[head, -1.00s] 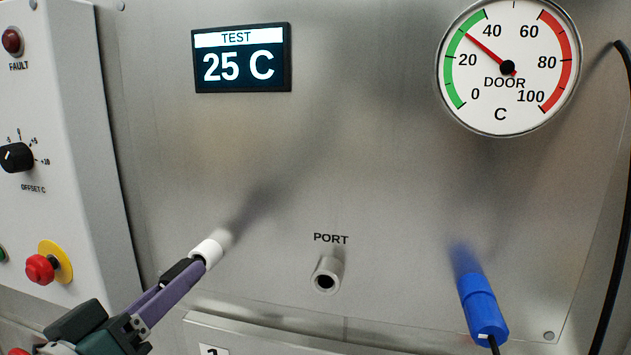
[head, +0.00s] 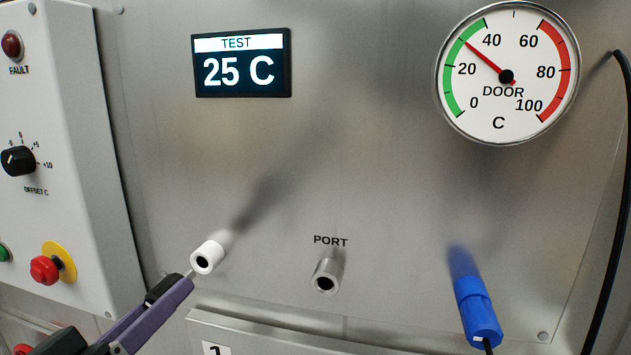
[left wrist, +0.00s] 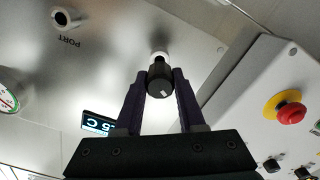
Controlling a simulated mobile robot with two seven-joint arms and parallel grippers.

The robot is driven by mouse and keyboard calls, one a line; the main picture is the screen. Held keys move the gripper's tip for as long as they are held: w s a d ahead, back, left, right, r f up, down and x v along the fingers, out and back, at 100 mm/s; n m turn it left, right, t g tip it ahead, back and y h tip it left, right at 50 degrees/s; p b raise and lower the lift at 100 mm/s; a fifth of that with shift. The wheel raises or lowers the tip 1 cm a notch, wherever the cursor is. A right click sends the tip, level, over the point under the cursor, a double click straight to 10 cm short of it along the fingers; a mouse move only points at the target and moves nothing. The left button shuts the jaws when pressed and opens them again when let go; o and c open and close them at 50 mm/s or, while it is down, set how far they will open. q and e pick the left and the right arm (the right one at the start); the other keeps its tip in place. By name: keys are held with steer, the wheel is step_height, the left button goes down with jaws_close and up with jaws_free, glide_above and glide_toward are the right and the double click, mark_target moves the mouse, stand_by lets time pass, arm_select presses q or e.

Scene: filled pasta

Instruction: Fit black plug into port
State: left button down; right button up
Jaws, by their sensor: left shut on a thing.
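The black plug (head: 163,290) is held between the purple fingers of my left gripper (head: 180,290), low and left in the head view. A thin pale tip shows between it and a white holder (head: 207,257) whose dark opening is visible. In the left wrist view the plug's round dark end (left wrist: 160,82) sits between both fingers, with the white holder behind it. The port (head: 326,278), a grey ring with a dark hole, is on the steel panel under the PORT label, right of the plug; it also shows in the left wrist view (left wrist: 66,18). My right gripper is not in view.
A blue plug (head: 478,310) with a black cable is on the panel right of the port. A control box (head: 75,150) with a red button (head: 45,269) and knob stands at left. A display (head: 241,62) and dial gauge (head: 507,72) are above. The panel between holder and port is clear.

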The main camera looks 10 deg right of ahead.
arm_select(q)
steer(key=shift+p+v, duration=0.6)
steer(key=shift+v, duration=0.8)
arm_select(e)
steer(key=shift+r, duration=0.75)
